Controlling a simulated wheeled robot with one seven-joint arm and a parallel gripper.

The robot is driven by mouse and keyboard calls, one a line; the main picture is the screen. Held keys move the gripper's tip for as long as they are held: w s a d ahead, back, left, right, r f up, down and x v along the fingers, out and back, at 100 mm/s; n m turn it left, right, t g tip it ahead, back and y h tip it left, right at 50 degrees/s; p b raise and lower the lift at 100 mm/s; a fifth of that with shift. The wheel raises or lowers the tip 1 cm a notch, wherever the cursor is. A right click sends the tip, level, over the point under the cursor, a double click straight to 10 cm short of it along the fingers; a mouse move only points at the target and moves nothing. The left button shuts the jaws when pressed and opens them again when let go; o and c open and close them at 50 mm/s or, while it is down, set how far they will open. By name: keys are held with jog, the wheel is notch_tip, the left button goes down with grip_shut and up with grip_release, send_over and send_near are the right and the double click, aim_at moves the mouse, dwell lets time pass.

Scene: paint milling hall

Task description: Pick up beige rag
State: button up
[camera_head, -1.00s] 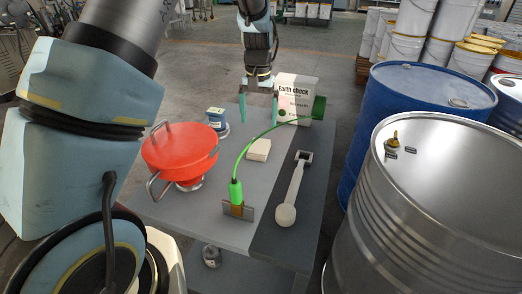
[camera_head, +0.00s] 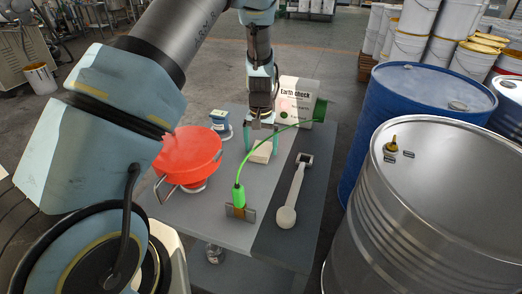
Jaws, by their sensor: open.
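The beige rag (camera_head: 262,154) is a small folded pad lying flat on the grey table (camera_head: 215,222), near its middle. My gripper (camera_head: 261,143) points down right at the rag, one green finger to its left and the other at its upper right. The fingers are apart and partly overlap the rag in the picture. I cannot tell whether they touch it.
A red-orange pan (camera_head: 187,155) stands left of the rag. A green lamp on a curved neck (camera_head: 238,195) arches close to my gripper. A pale long-handled tool (camera_head: 288,212), a white "Earth check" box (camera_head: 297,97) and a blue-topped item (camera_head: 220,121) surround it. Drums (camera_head: 440,200) stand right.

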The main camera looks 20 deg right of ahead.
aim_at(261, 149)
jog(key=c, duration=1.2)
jog(key=shift+r, duration=0.15)
notch_tip(261, 149, up, 10)
jog(key=b, duration=0.3)
jog(key=o, duration=0.8)
jog(key=c, duration=0.6)
jog(key=shift+c, duration=0.3)
